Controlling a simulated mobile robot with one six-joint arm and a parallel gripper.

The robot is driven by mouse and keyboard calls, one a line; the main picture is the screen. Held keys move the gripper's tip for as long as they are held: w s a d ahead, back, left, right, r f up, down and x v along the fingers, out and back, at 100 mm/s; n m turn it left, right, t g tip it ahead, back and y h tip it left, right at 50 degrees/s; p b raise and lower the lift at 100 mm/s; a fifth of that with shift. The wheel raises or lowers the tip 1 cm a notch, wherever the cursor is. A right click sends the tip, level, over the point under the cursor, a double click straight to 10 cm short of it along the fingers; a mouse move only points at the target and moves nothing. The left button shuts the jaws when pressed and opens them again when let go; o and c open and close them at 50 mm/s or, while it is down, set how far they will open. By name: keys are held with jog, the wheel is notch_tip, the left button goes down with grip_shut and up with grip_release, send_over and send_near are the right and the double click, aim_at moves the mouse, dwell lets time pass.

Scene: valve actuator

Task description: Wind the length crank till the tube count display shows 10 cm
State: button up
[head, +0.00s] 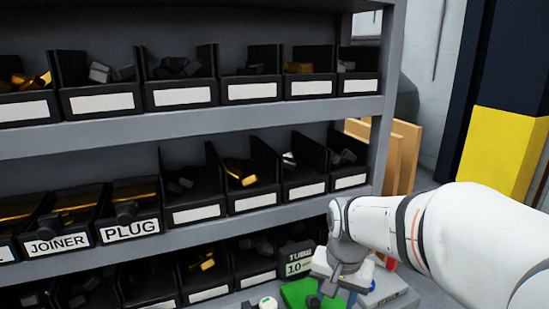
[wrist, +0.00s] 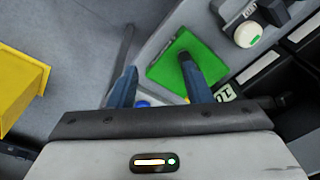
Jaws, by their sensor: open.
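The tube count display (head: 298,263) is a small panel at the bottom of the head view. It carries the word TUBE and a figure that looks like 10; its unit is too small to read. It also shows edge-on in the wrist view (wrist: 227,94). My gripper (wrist: 158,66) is open, its two blue-grey fingers apart and nothing seen held between them. Its fingers reach over a green plate (wrist: 168,72), which is partly hidden behind the right finger. I cannot tell the length crank for certain; a dark stub by the right fingertip may be part of it.
A blue button (wrist: 143,104) shows between the fingers. A yellow box (wrist: 20,65) stands at the left of the wrist view. Shelves (head: 200,127) of black bins rise behind, including JOINER and PLUG.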

jog(key=s+d+r+n+t, duration=0.1)
jog(key=s+n, duration=0.3)
jog(key=s, duration=0.6)
jog(key=shift+s+d+n+t, duration=0.3)
jog(key=shift+d+n, duration=0.1)
jog(key=shift+d, duration=0.1)
dwell(1.1)
